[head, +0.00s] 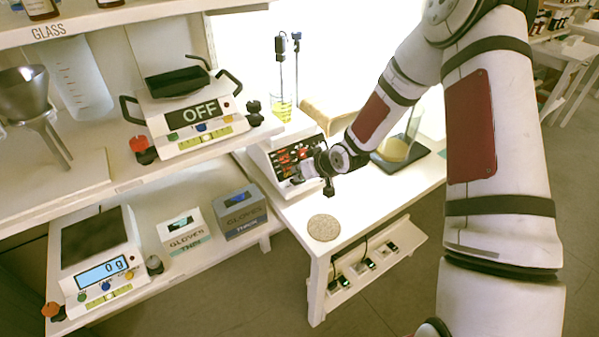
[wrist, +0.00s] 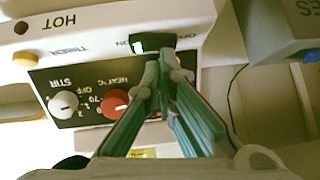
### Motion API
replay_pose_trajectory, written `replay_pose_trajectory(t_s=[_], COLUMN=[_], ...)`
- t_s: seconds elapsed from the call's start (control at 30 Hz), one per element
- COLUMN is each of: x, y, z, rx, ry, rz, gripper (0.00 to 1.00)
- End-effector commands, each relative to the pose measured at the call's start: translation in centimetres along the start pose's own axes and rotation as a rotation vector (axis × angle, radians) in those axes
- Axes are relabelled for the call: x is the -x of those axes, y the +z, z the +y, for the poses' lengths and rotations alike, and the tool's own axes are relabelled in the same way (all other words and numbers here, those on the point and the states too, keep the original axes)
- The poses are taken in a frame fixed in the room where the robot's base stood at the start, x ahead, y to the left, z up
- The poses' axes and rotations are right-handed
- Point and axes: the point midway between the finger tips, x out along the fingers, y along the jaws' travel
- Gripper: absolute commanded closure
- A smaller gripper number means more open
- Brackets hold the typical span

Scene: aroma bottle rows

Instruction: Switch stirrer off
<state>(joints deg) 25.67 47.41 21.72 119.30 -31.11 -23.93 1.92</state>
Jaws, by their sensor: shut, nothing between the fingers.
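The stirrer (head: 258,152) is a white box with a dark control panel at the back left of the white table. In the wrist view its panel (wrist: 42,80) shows a white STIR knob (wrist: 63,104) and a red HEAT knob (wrist: 115,103).
A round cork mat (head: 324,227) lies at the table's front. Glove boxes (head: 185,232) and scales (head: 103,262) occupy the left shelf.

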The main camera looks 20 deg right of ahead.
Motion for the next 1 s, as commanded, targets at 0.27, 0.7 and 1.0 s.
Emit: replay_pose_trajectory(t_s=[0.27,0.7,1.0], x=[-0.3,-0.2,-0.2], y=[0.3,0.3,0.3], z=[-0.2,1.0,1.4], rx=[0.033,0.03,0.032], ry=[0.031,0.031,0.03], rz=[-0.002,-0.003,-0.004], gripper=[1.0,1.0,1.0])
